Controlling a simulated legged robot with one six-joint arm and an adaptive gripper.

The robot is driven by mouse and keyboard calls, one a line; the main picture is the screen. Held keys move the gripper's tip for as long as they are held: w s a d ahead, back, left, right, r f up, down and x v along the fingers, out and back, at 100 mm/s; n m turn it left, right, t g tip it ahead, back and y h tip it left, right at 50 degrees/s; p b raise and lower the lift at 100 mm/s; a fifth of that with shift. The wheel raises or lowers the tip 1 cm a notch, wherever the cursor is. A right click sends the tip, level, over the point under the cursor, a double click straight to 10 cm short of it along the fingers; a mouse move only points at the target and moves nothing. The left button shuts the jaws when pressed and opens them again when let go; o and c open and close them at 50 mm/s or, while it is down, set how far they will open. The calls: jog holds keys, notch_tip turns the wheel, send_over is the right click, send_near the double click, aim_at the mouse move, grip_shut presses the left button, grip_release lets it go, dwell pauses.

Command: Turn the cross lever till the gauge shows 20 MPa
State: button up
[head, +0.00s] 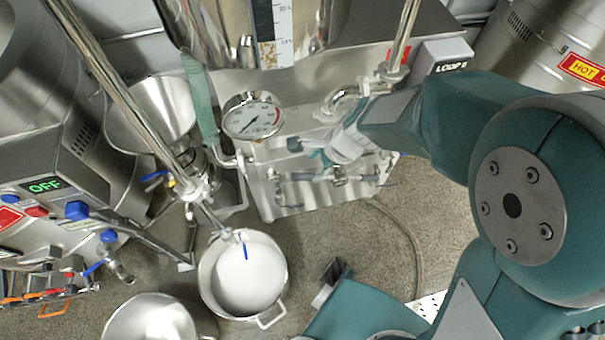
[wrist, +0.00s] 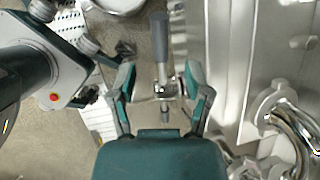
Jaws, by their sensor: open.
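The round pressure gauge (head: 254,116) has a white dial, a dark needle and a red band at its right side; its numbers are too small to read. My gripper (head: 318,152) is to the right of and below the gauge, at the front of the steel machine. In the wrist view, my gripper (wrist: 160,84) is open, with one finger on each side of a lever (wrist: 163,52) with a grey handle and a metal hub. No clear contact shows.
A steel pot (head: 248,275) with white contents stands on the floor below the machine. A control box with a green OFF display (head: 45,185) is at the left. Curved steel pipe (wrist: 292,125) lies right of my gripper in the wrist view.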

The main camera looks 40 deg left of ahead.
aim_at(304, 175)
jog(key=x, duration=0.7)
jog(key=shift+a+f, duration=0.15)
jog(key=shift+f, duration=0.15)
grip_shut()
